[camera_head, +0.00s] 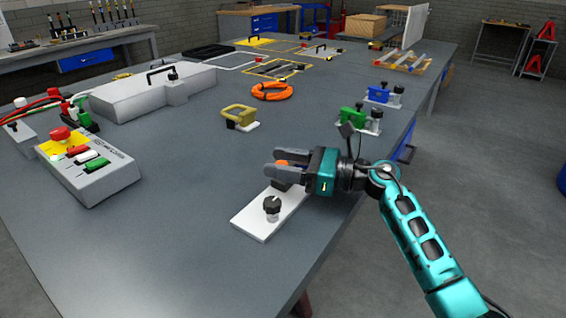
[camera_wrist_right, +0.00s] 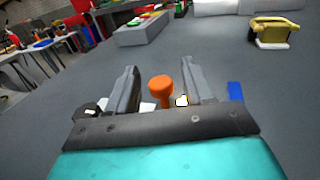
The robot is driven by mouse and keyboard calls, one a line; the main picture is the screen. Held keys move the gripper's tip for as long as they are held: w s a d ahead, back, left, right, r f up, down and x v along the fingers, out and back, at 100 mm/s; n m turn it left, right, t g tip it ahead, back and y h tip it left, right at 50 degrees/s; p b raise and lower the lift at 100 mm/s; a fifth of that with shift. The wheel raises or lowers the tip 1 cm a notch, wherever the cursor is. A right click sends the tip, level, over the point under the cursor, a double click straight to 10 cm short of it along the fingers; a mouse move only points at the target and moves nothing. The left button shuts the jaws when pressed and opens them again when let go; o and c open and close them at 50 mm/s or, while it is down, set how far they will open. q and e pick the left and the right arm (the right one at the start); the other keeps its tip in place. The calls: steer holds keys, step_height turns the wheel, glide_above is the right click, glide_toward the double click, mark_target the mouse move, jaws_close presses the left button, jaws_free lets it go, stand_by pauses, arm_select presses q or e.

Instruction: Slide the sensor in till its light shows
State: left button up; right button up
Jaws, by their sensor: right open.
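My right gripper (camera_head: 268,164) is over the near right part of the table, with its jaws open. An orange round-topped piece (camera_wrist_right: 161,88), which may be the sensor, stands between the two fingers in the wrist view, with gaps on both sides. In the head view only a bit of its orange top (camera_head: 282,163) shows between the fingers. Below the gripper is a white plate (camera_head: 251,222) with a black knob (camera_head: 272,205). A small pale yellow-white spot (camera_wrist_right: 182,100) shows by the right finger's base; I cannot tell if it is a light. My left gripper is out of view.
A yellow-handled block (camera_head: 238,117) and an orange ring (camera_head: 272,91) lie beyond the gripper. Green (camera_head: 351,117) and blue (camera_head: 378,95) clamp-like fixtures stand along the right edge. A button box (camera_head: 97,178) is at the left. The table between is clear.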

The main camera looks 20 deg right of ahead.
steer(key=b+v, duration=0.1)
steer(key=v, duration=1)
steer(key=shift+s+d+f, duration=0.1)
steer(key=shift+s+d, duration=0.1)
steer(key=shift+d, duration=0.05)
steer(key=shift+s+d, duration=0.25)
steer(key=shift+d, duration=0.05)
steer(key=shift+s+d, duration=0.1)
steer(key=shift+d, duration=0.1)
